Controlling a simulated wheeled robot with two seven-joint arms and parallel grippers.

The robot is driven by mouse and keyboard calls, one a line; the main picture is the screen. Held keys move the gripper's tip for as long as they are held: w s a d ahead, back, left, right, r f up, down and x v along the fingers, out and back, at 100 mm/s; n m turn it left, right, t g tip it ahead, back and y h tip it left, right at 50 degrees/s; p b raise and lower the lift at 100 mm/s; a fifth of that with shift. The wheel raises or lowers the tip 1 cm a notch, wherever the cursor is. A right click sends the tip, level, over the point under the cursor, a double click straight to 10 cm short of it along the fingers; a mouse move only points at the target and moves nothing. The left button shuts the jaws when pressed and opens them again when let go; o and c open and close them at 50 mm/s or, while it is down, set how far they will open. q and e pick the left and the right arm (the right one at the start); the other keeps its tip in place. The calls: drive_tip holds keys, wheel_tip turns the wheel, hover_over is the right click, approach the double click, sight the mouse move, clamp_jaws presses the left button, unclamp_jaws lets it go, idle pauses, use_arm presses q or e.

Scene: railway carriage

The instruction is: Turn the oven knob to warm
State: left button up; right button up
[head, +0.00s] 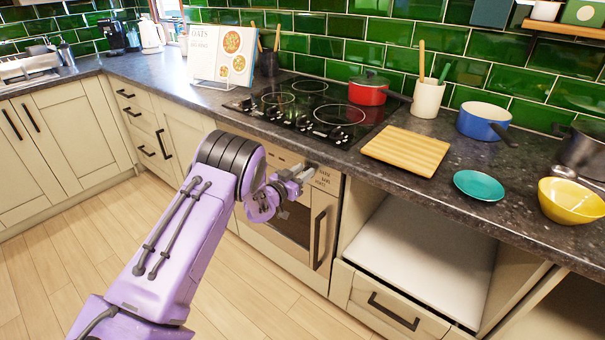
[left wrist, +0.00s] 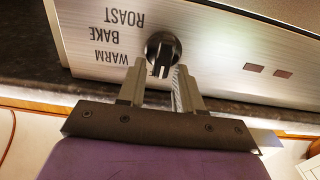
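The oven (head: 288,222) is built in under the black hob. Its black round knob (left wrist: 163,48) sits on the metal control panel (left wrist: 225,60). In the left wrist view the words ROAST, BAKE and WARM appear upside down, left of the knob. A pale line on the knob points down in that view, toward my gripper. My left gripper (head: 299,177) is at the panel; in the wrist view its fingers (left wrist: 160,78) are apart, one on each side of the knob's lower part, with small gaps seeming to show. My right gripper is not in view.
Above the oven are the hob (head: 300,112) and a red pot (head: 368,93). A wooden board (head: 406,150), teal plate (head: 479,185) and yellow bowl (head: 570,200) lie along the worktop. The oven door handle (head: 319,240) stands out below the panel. Floor in front is clear.

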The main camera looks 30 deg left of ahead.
use_arm(q)
drive_tip(key=m+b, duration=0.2)
drive_tip(key=m, duration=0.1)
drive_tip(key=d+m+b, duration=0.1)
drive_tip(key=m+b, duration=0.1)
drive_tip(key=m, duration=0.1)
drive_tip(key=m+b, duration=0.2)
drive_tip(key=shift+d+f+m, duration=0.2)
drive_tip(key=shift+f+m, duration=0.2)
drive_tip(key=shift+m+b, duration=0.35)
drive_tip(key=shift+m, duration=0.15)
clamp_jaws()
drive_tip(key=shift+r, duration=0.15)
drive_tip(key=o, duration=0.7)
unclamp_jaws()
